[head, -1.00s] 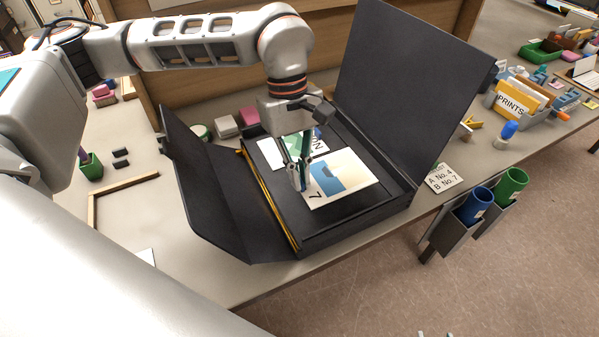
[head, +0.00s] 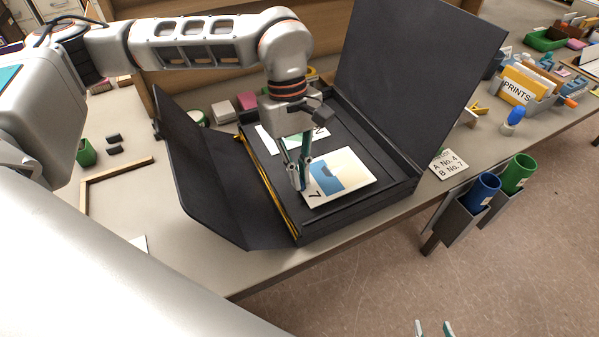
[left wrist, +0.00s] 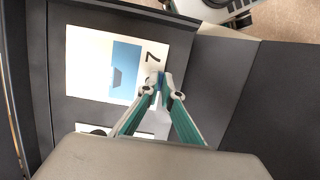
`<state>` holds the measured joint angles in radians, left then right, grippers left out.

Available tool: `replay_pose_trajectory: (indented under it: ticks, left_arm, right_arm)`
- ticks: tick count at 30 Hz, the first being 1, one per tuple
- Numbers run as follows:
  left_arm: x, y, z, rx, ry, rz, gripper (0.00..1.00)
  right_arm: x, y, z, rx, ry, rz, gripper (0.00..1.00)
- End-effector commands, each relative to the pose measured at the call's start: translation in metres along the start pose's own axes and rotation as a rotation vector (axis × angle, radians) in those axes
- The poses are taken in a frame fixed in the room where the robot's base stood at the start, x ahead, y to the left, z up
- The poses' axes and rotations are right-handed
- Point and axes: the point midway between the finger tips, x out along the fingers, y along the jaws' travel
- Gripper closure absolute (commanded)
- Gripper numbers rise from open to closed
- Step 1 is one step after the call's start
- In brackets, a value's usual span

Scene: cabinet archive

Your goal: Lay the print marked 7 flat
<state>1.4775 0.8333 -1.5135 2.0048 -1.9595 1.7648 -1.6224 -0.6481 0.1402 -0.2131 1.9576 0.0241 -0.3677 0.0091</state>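The print marked 7 (head: 345,172) is a cream sheet with a blue picture. It is over the floor of the open black box (head: 364,195), in its front part, looking nearly level; I cannot tell whether all of it touches the floor. My left gripper (head: 301,178) points down at the print's edge beside the 7. In the left wrist view its fingertips (left wrist: 161,84) are close together at the edge of the print (left wrist: 92,65). My right gripper (head: 434,328) shows only its fingertips at the bottom edge, apart and empty.
Another print (head: 316,140) lies behind in the box, partly hidden by my gripper. The box's lid (head: 415,75) stands up behind and a flap (head: 215,185) spreads left. A card (head: 449,164) reading A No.4, B No.7 lies right of the box, near blue (head: 479,197) and green tubes.

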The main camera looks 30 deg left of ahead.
Motion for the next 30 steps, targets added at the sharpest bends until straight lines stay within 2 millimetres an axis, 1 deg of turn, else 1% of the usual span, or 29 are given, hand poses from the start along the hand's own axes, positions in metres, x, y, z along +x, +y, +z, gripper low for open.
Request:
replay_pose_trajectory:
  ticks: [9,18,20,21,29,30]
  left_arm:
    - [0.002,0.000,-0.001,0.000,0.000,0.000,1.00]
    - [0.010,0.000,-0.003,0.000,0.000,0.000,1.00]
    - [0.009,0.000,-0.003,0.000,0.000,0.000,0.85]
    - [0.009,0.000,-0.002,0.000,0.000,0.000,0.76]
    - [0.009,0.000,-0.002,0.000,0.000,0.000,0.76]
    - [0.009,0.000,-0.002,0.000,0.000,0.000,0.79]
  right_arm:
    - [0.000,0.001,-0.003,0.000,0.006,0.002,0.60]
    - [0.003,0.000,0.003,0.001,0.005,0.001,0.60]
    - [0.003,0.000,0.003,0.001,0.004,0.001,0.60]
    - [0.003,0.000,0.003,0.001,0.003,0.001,0.60]
    - [0.003,0.000,0.005,0.001,0.000,0.001,0.60]
    - [0.003,0.000,0.005,0.001,-0.001,0.001,0.60]
